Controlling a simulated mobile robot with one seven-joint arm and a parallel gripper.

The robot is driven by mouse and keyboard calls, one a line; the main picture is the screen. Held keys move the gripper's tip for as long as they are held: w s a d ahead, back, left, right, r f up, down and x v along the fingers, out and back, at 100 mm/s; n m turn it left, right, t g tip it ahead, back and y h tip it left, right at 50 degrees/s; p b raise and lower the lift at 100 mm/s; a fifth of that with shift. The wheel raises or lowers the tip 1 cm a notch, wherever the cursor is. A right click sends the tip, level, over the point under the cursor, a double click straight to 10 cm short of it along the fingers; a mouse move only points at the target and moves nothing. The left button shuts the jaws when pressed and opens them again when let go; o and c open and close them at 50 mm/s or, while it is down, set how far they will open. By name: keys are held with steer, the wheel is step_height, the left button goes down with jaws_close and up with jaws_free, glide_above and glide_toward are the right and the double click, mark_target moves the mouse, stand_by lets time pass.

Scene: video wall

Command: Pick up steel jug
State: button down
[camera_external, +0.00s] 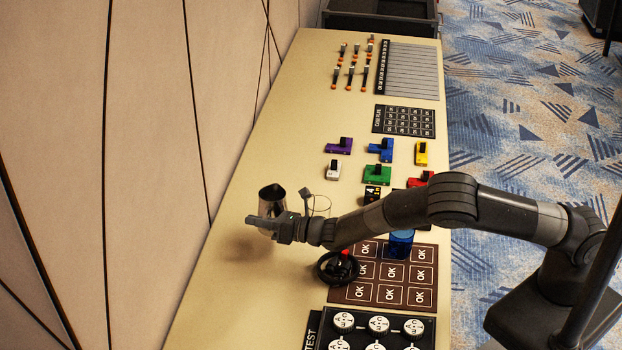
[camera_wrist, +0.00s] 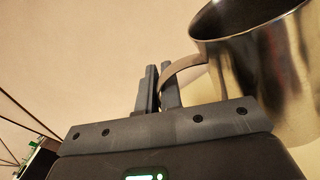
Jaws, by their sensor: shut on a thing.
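The steel jug (camera_external: 271,195) is at the left edge of the table, beside the wall, with its dark open mouth facing up. My gripper (camera_external: 262,222) is at the jug, partly in front of it in the external view. In the wrist view the shiny jug (camera_wrist: 275,75) fills the upper right, and its curved handle reaches to my fingers. My gripper (camera_wrist: 158,88) is shut on the jug's handle (camera_wrist: 183,67). I cannot tell whether the jug's base touches the table, as its lower part is hidden in the external view.
The long beige table (camera_external: 230,300) is clear toward the near left. A brown OK board (camera_external: 342,292), a blue container (camera_external: 400,245) and a black ring-shaped object (camera_external: 322,270) lie near my arm. Coloured blocks (camera_external: 378,174) stand farther back. The panelled wall (camera_external: 150,130) is close on the left.

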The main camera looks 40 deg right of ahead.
steer(key=w+d+r, duration=0.1)
steer(key=d+r, duration=0.2)
steer(key=d, duration=0.3)
steer(key=shift+r, duration=0.4)
steer(key=shift+w+d, duration=0.1)
steer(key=shift+d, duration=0.05)
steer(key=shift+r, duration=0.1)
stand_by(1.9)
